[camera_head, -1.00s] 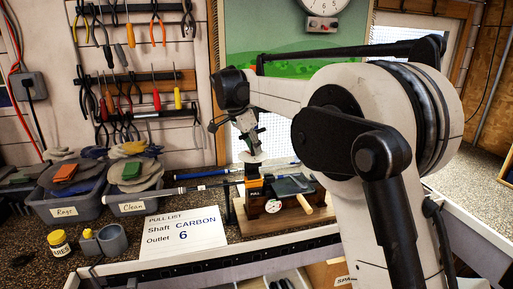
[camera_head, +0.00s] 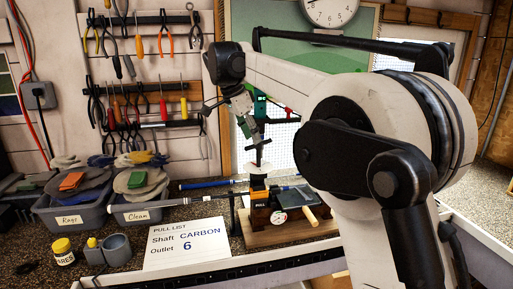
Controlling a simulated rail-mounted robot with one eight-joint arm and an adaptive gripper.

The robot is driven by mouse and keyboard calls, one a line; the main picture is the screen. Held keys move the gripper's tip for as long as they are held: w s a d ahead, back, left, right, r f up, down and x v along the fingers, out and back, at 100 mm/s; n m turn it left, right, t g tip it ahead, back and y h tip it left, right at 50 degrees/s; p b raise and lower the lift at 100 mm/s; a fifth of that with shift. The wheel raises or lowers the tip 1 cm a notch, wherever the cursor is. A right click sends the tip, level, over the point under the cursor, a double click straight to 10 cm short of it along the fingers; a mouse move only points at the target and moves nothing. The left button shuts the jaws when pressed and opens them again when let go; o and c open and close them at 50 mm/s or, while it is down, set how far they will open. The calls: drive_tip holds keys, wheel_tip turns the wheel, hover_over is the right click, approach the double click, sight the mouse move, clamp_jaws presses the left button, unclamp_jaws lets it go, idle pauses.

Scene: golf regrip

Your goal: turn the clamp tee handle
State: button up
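The clamp fixture stands on a wooden base (camera_head: 297,229) on the bench, with a dark body, an orange block (camera_head: 257,196) labelled PULL, a round white gauge (camera_head: 280,213) and a wooden-coloured handle (camera_head: 311,215) at its right front. A small dark crosspiece (camera_head: 258,144) shows above a pale disc (camera_head: 258,168) over the orange block; I cannot tell surely whether it is the tee handle. My gripper (camera_head: 254,138) points down just above the fixture, close to that crosspiece. Its fingers are too small and dark to tell whether they are open or touching anything.
A blue-and-white shaft (camera_head: 205,184) lies left of the fixture. A PULL LIST card (camera_head: 186,243) reads Shaft CARBON, Outlet 6. Bins of rags (camera_head: 73,212) and clean cloths (camera_head: 143,214) stand at left, with a yellow jar (camera_head: 63,251) before them. Pliers and screwdrivers hang on the wall.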

drive_tip(key=shift+v, duration=1.2)
drive_tip(key=s+d+f+n+t+y+b, duration=0.25)
drive_tip(key=s+d+n, duration=0.35)
drive_tip(key=s+d, duration=1.15)
drive_tip(key=s+d+f+n+t+b, duration=0.1)
drive_tip(key=s+d+f, duration=0.3)
drive_tip(key=s+f, duration=0.5)
drive_tip(key=s+d+f+n+t+y, duration=0.1)
drive_tip(key=s+d+f+n, duration=0.3)
drive_tip(key=s+f, duration=0.6)
drive_tip(key=s, duration=0.3)
drive_tip(key=shift+s+f+b, duration=0.15)
drive_tip(key=shift+s+b, duration=0.2)
